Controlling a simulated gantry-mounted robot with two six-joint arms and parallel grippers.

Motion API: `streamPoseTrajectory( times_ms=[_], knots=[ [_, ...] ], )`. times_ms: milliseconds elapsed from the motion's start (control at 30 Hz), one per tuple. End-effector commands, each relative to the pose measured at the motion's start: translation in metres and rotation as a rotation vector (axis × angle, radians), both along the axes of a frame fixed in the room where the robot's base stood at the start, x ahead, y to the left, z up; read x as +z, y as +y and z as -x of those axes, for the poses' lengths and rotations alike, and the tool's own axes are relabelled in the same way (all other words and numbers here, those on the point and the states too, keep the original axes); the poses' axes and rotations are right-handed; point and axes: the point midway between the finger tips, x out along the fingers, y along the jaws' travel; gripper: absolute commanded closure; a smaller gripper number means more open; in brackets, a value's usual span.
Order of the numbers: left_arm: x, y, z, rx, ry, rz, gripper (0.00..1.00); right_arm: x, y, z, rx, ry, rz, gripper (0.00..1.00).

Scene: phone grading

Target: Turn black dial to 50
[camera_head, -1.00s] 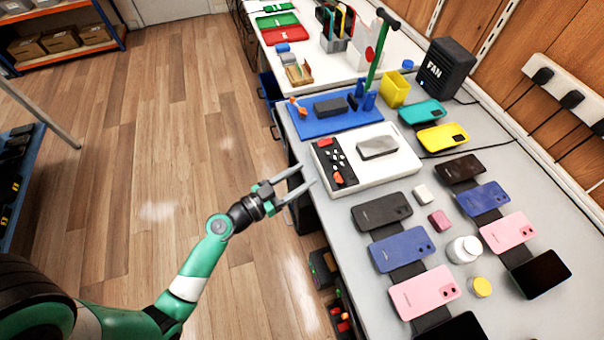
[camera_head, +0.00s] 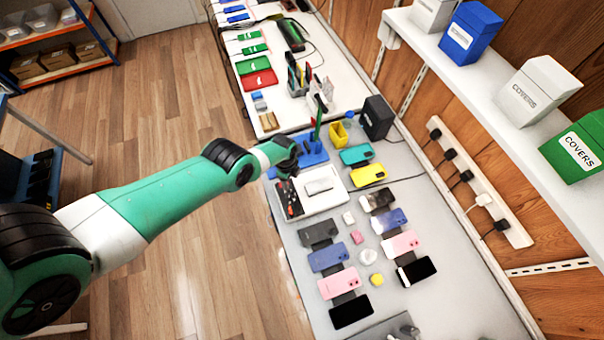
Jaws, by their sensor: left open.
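My left arm reaches in from the left. My left gripper (camera_head: 290,160) is over the blue mat (camera_head: 318,163), just behind the control panel. It is open and looks empty; its fingertips are small and partly hidden by the wrist. My right gripper is not seen.
Several phones, including a pink one (camera_head: 338,283), lie in rows in front of the device. A white shelf holds boxes at upper right. Wooden floor is clear at left.

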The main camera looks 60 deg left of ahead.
Motion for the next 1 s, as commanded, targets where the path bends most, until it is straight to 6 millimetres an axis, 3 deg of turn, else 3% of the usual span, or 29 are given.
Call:
streamPoseTrajectory(
  times_ms=[33,100,367,800,1000],
  knots=[
    [0.010,0.001,0.010,-0.014,0.034,0.000,0.35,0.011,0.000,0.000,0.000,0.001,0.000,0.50],
    [0.009,0.001,0.016,-0.026,0.058,-0.003,0.35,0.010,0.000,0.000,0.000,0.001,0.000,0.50],
    [-0.005,0.001,0.017,-0.027,0.058,-0.002,0.35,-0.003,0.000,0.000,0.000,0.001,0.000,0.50],
    [-0.089,0.001,0.016,-0.026,0.057,-0.001,0.35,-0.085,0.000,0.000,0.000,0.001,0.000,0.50],
    [-0.111,0.001,0.016,-0.026,0.055,-0.002,0.35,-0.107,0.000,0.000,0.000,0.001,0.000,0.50]
  ],
)
